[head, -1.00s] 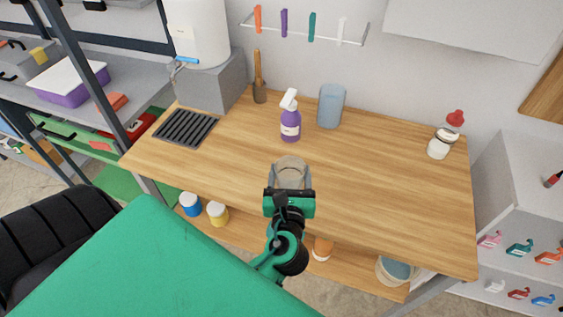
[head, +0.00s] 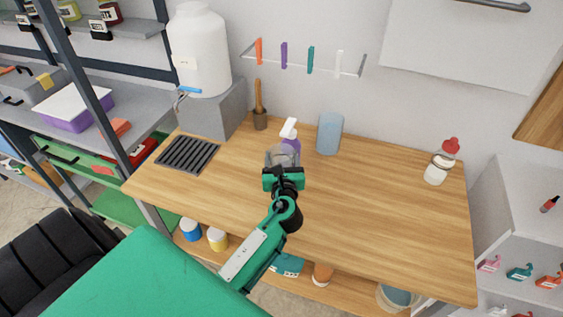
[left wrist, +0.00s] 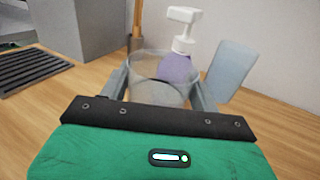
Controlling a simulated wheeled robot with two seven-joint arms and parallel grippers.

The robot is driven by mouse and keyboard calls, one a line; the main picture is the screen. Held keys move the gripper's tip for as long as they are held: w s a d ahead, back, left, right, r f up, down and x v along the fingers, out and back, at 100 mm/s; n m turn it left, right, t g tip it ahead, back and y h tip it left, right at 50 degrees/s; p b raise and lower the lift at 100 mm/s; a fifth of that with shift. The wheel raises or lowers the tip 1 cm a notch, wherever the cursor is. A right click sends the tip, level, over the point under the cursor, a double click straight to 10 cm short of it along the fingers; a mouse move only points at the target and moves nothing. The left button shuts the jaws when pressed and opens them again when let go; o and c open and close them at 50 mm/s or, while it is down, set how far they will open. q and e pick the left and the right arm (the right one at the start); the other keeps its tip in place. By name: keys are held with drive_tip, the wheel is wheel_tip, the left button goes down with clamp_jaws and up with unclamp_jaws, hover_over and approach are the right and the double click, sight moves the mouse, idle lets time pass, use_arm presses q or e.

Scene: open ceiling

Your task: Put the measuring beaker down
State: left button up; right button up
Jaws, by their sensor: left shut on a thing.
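My left gripper (head: 283,162) is shut on the clear measuring beaker (head: 283,153) above the wooden workbench (head: 380,210). In the left wrist view the beaker (left wrist: 160,68) stands upright between the two grey fingers (left wrist: 160,88), with its rim showing. My right gripper is not in view.
A blue tumbler (head: 330,133) stands right of the spray bottle. A brush in a holder (head: 261,116) and a black drain grate (head: 188,155) are to the left. A red-capped bottle (head: 438,168) stands far right. The bench's middle right is clear.

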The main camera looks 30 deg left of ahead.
sight(281, 158)
use_arm(q)
drive_tip(key=shift+w+a, duration=0.2)
drive_tip(key=shift+w, duration=0.1)
drive_tip(key=shift+f, duration=1.75)
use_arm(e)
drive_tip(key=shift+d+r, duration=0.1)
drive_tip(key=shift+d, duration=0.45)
use_arm(q)
drive_tip(key=shift+f, duration=0.15)
drive_tip(key=o, duration=1)
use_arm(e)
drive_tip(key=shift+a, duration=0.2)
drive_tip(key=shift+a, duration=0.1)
